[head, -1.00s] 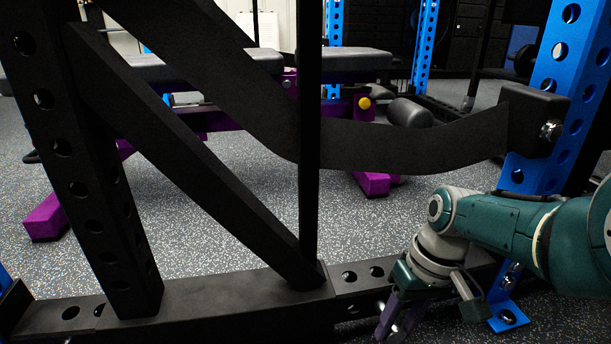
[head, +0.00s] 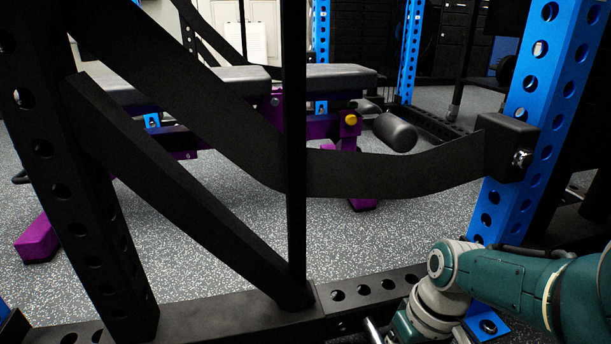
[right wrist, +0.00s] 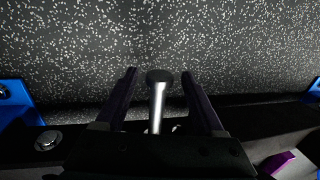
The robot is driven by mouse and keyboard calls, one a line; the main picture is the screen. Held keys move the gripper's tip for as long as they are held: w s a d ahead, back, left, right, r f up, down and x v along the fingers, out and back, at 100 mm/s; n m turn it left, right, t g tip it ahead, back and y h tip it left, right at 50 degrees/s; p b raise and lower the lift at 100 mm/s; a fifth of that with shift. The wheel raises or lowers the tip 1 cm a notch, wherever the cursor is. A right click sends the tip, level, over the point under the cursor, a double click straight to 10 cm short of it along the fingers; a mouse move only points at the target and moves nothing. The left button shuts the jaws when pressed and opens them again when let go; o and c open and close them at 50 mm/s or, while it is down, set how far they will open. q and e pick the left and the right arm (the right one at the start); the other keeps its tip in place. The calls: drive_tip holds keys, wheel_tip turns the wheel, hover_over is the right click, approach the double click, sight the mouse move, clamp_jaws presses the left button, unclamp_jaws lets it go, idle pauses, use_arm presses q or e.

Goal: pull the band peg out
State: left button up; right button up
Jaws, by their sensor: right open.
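The band peg (right wrist: 157,95) is a silver metal pin with a round dark head, sticking up from the black base beam in the right wrist view. A short silver piece of it (head: 373,334) also shows at the bottom edge of the head view. My right gripper (right wrist: 158,73) is open, with one dark finger on each side of the peg. Gaps show between the peg's head and both fingers. The peg's lower end is hidden behind the gripper body. In the head view the right gripper's fingers are out of frame. My left gripper is not in view.
A black rack base beam (head: 225,322) with holes crosses the front. A wide black strap (head: 400,172) runs to the blue upright (head: 535,120) at right. A black upright and diagonal brace stand at left. A grey bench with purple feet (head: 38,240) stands behind on speckled floor.

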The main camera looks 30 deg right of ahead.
drive_tip(key=shift+w+d+r, duration=0.1)
drive_tip(key=shift+w, duration=0.1)
drive_tip(key=shift+r, duration=0.2)
wheel_tip(320, 180, up, 9)
drive_tip(key=d+p, duration=0.1)
drive_tip(key=p, duration=0.8)
drive_tip(key=shift+s+d+r, duration=0.15)
drive_tip(key=shift+s+d, duration=0.25)
